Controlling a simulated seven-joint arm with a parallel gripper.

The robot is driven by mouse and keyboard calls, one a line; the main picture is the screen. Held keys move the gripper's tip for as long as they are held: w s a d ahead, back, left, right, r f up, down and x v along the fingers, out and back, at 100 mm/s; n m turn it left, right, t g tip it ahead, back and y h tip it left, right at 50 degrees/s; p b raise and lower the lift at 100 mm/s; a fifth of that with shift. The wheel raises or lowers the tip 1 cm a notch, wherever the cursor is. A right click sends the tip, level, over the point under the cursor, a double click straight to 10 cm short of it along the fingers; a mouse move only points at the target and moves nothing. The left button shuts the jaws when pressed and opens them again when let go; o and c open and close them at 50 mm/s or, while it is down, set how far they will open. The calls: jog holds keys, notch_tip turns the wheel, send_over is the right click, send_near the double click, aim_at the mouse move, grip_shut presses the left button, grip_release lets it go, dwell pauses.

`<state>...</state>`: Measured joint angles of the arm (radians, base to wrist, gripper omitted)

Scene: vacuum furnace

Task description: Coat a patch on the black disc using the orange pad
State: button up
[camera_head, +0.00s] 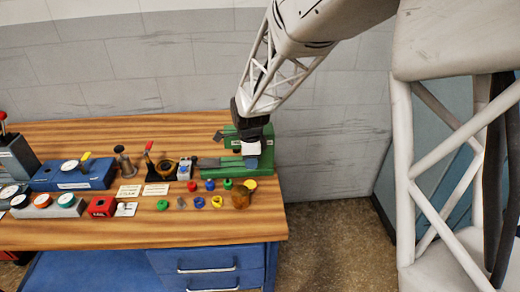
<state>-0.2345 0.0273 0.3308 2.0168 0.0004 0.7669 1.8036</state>
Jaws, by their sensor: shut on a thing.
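My gripper (251,153) is over the green fixture (228,171) at the right end of the bench. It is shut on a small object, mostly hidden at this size. A white piece and a blue-grey piece show at and just below the jaws. I cannot tell whether they are part of the gripper or the held thing. I cannot clearly make out the orange pad or the black disc. A brown-orange round piece (240,197) lies in front of the fixture, next to a yellow one.
Several small coloured rings and caps lie on the wooden bench (150,231) in front of the fixture. Left are a red-handled clamp (149,158), a blue gauge box (75,175) and a red box (102,206).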

aim_at(250, 185)
jog(key=shift+a+f, duration=0.35)
jog(key=shift+f, duration=0.2)
jog(key=shift+f, duration=0.15)
jog(key=shift+f, duration=2.85)
jog(key=shift+f, duration=0.65)
dwell(1.0)
jog(key=shift+r, duration=0.1)
jog(key=shift+r, duration=3.5)
